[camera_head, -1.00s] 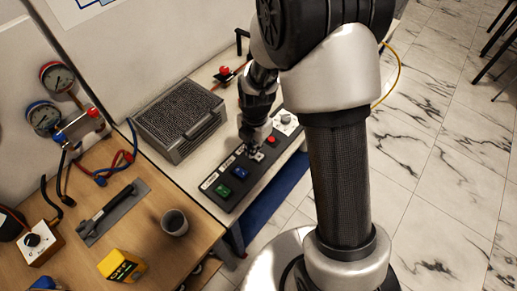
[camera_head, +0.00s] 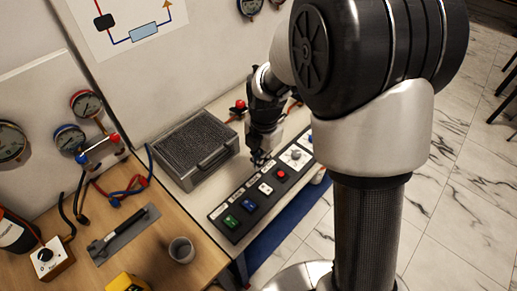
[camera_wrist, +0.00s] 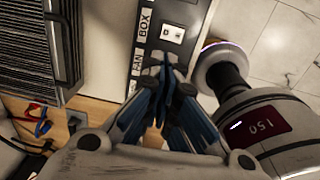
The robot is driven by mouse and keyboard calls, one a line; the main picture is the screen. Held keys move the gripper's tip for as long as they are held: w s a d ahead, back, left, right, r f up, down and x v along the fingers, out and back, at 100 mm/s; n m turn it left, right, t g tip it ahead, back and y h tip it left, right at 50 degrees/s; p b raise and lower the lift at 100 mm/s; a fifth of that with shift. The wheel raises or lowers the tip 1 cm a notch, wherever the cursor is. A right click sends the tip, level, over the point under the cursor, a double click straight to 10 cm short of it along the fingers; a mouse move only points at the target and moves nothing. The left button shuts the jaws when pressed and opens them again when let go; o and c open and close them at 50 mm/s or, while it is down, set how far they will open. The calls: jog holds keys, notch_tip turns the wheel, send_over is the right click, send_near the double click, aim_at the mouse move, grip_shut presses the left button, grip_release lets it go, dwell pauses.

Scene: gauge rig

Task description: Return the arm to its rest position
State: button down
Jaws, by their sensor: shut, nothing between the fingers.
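My gripper (camera_head: 259,160) hangs at the end of my arm, above the back edge of the black control panel (camera_head: 238,233). In the wrist view my gripper (camera_wrist: 166,62) has its fingertips together and empty, over the panel (camera_wrist: 146,62) near the labels "FAN" and "BOX". The panel carries a green button (camera_head: 231,221), a blue button (camera_head: 249,206), a white switch (camera_head: 265,188), a red button (camera_head: 281,175) and a knob (camera_head: 296,154). The white switch also shows in the wrist view (camera_wrist: 173,34), just beyond the fingertips. The fingertips appear clear of the panel.
A grey ribbed box (camera_head: 198,145) with a handle stands left of my gripper. A red-knobbed valve (camera_head: 240,105) is behind. A grey cup (camera_head: 181,250), hoses and gauges (camera_head: 86,103) are on the left side. Open floor lies to the right.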

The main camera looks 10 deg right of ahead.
jog(key=s+d+r+m+t, duration=0.2)
jog(key=s+r+m, duration=0.7)
jog(key=s+m, duration=0.2)
jog(key=s+d+r+m+t, duration=0.2)
jog(key=s+r+m, duration=0.6)
jog(key=m, duration=0.6)
jog(key=s, duration=0.2)
jog(key=shift+s+r, duration=0.35)
jog(key=shift+s, duration=0.05)
